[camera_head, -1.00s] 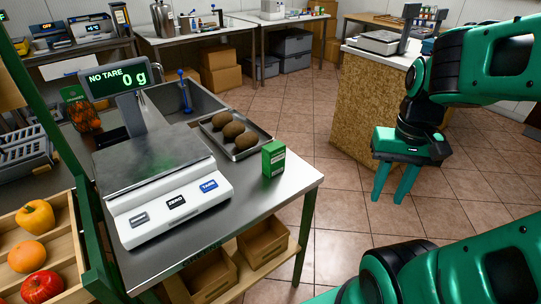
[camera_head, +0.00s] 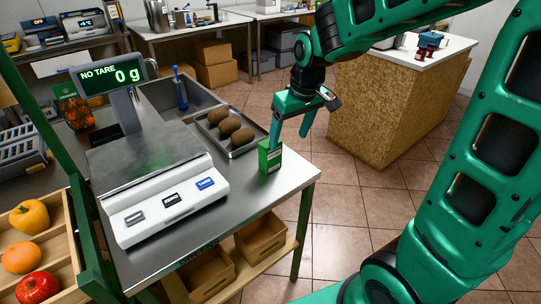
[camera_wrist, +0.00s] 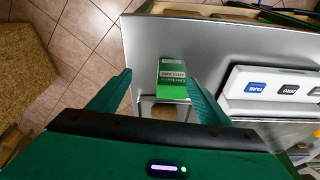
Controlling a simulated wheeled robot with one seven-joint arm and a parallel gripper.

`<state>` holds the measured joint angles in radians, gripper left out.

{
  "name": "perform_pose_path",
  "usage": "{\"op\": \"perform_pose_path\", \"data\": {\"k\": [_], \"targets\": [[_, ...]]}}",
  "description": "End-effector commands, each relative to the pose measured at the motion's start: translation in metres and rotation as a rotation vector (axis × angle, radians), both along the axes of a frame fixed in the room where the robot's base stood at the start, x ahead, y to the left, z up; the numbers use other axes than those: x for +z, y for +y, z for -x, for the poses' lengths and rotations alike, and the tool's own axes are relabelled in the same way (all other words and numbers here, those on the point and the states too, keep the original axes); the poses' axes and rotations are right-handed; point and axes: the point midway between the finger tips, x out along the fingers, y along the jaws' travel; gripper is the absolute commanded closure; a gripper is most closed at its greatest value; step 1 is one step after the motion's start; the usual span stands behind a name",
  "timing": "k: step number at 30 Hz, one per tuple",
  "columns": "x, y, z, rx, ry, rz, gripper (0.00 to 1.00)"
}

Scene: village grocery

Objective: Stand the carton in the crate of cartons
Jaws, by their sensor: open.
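The small green carton (camera_head: 270,157) with a white label stands upright near the right edge of the steel table, right of the scale. My gripper (camera_head: 289,140) is open and pointing down above and beside the carton, with one finger overlapping it in the head view. I cannot clearly identify a crate of cartons. A wooden rim (camera_wrist: 215,8) with something green shows at the top of the wrist view, mostly cut off.
The scale (camera_head: 160,200) reads 0 g. A metal tray (camera_head: 243,150) with brown round produce is just behind the carton. Two wooden crates (camera_head: 262,240) sit on the lower shelf, apparently empty. A fruit crate (camera_head: 68,255) is at left. Tiled floor is clear at right.

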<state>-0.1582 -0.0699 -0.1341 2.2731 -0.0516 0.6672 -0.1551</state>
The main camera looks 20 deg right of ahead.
Motion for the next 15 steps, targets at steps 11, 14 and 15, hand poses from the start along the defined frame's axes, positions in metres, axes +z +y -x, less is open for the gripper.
{"op": "perform_pose_path", "data": {"k": [11, 14, 15], "targets": [[-0.030, 0.039, -0.036, 0.104, -0.033, -0.009, 0.29], [-0.044, 0.039, -0.039, 0.103, -0.033, -0.010, 0.29], [-0.049, 0.039, -0.041, 0.102, -0.034, -0.009, 0.29]]}}
